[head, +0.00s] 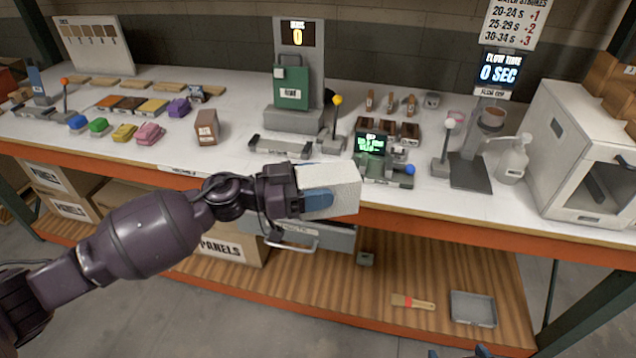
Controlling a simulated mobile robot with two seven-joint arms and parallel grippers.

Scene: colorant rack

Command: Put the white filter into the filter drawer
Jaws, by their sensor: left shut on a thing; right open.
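My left gripper (318,201) reaches in from the left and is shut on the white filter (342,182), a pale block. It holds the filter in front of the bench's front edge, in the middle of the head view. The grey filter drawer (335,240) with a bar handle (292,246) shows under the bench, below the filter in the picture. My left arm and the filter cover part of the drawer, so I cannot tell how far it is open. Only the blue tips of my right gripper (458,354) show at the bottom edge, apart and empty.
The bench (232,170) carries a green press (291,88), coloured blocks, a small green display (370,145), a pump bottle (514,158) and a white cabinet (580,150). The lower shelf holds a brush (413,302) and a grey tray (473,308).

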